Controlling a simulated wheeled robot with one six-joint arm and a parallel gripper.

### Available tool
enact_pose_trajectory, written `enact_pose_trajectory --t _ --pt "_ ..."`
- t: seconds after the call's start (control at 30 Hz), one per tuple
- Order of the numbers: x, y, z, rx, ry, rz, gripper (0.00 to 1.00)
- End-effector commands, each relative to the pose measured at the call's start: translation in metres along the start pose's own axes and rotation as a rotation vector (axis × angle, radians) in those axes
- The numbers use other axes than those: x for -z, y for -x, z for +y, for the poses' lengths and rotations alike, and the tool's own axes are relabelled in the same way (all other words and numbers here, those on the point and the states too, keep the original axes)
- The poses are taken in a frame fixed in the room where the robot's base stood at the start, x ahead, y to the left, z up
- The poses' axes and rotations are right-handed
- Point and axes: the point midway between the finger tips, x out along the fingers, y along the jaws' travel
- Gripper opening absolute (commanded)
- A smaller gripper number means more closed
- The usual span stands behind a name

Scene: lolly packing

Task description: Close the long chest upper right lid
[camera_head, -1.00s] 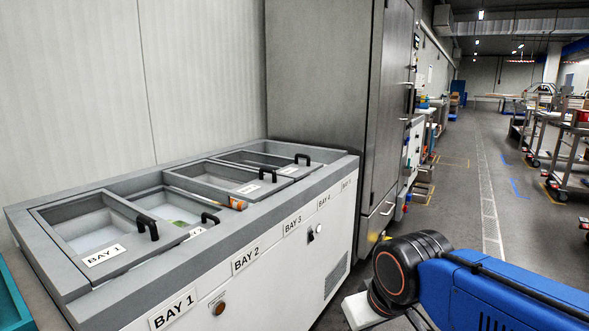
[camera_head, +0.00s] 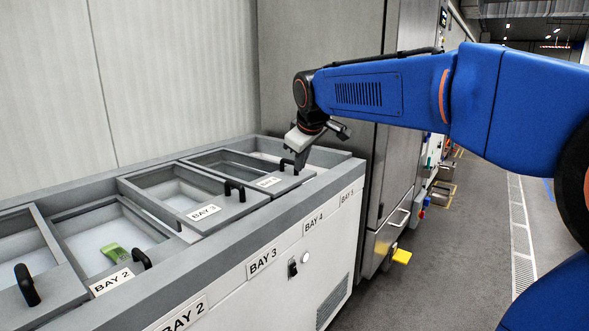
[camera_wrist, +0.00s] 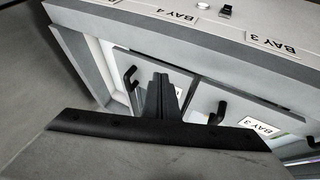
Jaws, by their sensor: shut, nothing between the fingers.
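The long chest (camera_head: 345,176) is white with a grey rim and runs along the wall. A grey-framed glass lid (camera_head: 226,170) labelled BAY 4, with a black handle (camera_head: 288,165), lies near its right end. My gripper (camera_head: 302,164) is shut and empty, pointing down just right of that handle; I cannot tell whether they touch. In the wrist view my gripper's fingers (camera_wrist: 158,96) hang between two black handles, one at left (camera_wrist: 130,77) and one on the BAY 3 lid (camera_wrist: 217,112). A pale uncovered gap (camera_wrist: 100,66) shows at the chest's right end.
The BAY 3 lid (camera_head: 168,193) lies to the left. A green packet (camera_head: 114,254) lies in the bay behind the BAY 2 label. A tall steel cabinet (camera_head: 385,190) stands close at the chest's right end. Open floor (camera_head: 450,270) lies in front.

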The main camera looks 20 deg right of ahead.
Motion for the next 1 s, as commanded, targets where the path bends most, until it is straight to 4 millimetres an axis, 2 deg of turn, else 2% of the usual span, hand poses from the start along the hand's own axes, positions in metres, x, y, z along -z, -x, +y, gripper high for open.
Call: enact_pose_trajectory --t 0.03,0.1,0.23,0.47,0.93,1.0 --pt "0.013 -0.005 0.005 -0.004 0.021 0.005 0.00" --pt "0.025 -0.009 0.011 -0.010 0.044 0.011 0.00" --pt "0.038 -0.013 0.016 -0.016 0.069 0.017 0.00" --pt "0.040 -0.034 0.017 -0.016 0.074 0.015 0.00" --pt "0.041 -0.115 0.018 -0.015 0.073 0.015 0.00" --pt "0.042 -0.119 0.029 -0.018 0.070 0.017 0.00"
